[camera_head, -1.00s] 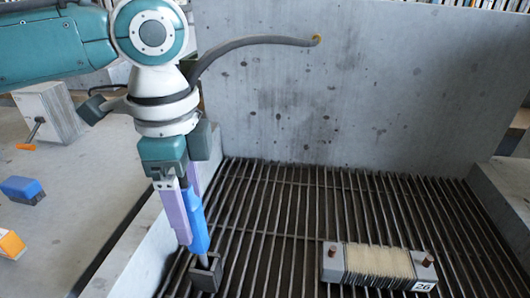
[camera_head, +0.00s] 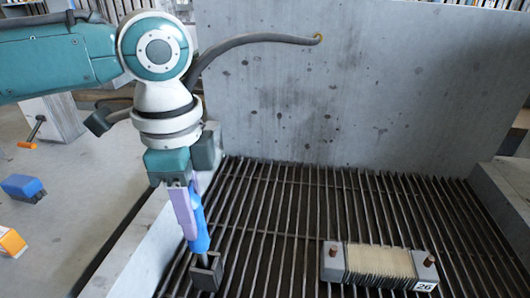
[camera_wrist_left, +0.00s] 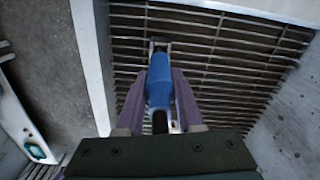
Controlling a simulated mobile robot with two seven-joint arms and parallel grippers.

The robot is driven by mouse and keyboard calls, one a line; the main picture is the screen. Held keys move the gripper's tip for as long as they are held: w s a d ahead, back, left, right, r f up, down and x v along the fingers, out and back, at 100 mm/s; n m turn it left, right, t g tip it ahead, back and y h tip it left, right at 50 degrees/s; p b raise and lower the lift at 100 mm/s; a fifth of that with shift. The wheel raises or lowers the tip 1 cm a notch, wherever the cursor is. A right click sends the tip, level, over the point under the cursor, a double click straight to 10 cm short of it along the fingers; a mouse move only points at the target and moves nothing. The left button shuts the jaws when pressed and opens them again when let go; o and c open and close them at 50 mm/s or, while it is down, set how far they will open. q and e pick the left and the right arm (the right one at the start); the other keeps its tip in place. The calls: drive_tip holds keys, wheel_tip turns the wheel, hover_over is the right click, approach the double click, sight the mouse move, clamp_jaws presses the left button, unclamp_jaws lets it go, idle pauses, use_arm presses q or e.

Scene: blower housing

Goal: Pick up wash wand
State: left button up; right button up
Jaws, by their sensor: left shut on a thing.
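The wash wand has a blue handle (camera_head: 201,232); it also shows in the left wrist view (camera_wrist_left: 160,82). Its lower end runs into a dark block (camera_head: 206,273) at the grate; I cannot tell whether that block is a holder or the wand's head. My left gripper (camera_head: 192,228) points down with its purple fingers shut on the blue handle. In the left wrist view the fingers (camera_wrist_left: 160,95) lie on both sides of it. A grey hose (camera_head: 255,39) runs from the back wall to behind my left wrist. My right gripper is not in view.
The wand is over a slatted metal grate (camera_head: 275,225) between a concrete back wall (camera_head: 370,100) and low side walls. A grey finned block marked 26 (camera_head: 380,265) lies on the grate at right. A blue block (camera_head: 22,187) and an orange box (camera_head: 10,241) are on the floor at left.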

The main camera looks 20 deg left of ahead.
use_arm(q)
drive_tip(key=shift+r, duration=0.1)
clamp_jaws()
drive_tip(key=shift+r, duration=0.2)
wheel_tip(320, 180, up, 20)
drive_tip(key=p, duration=0.2)
drive_tip(key=shift+f+p, duration=0.25)
drive_tip(key=shift+p, duration=0.05)
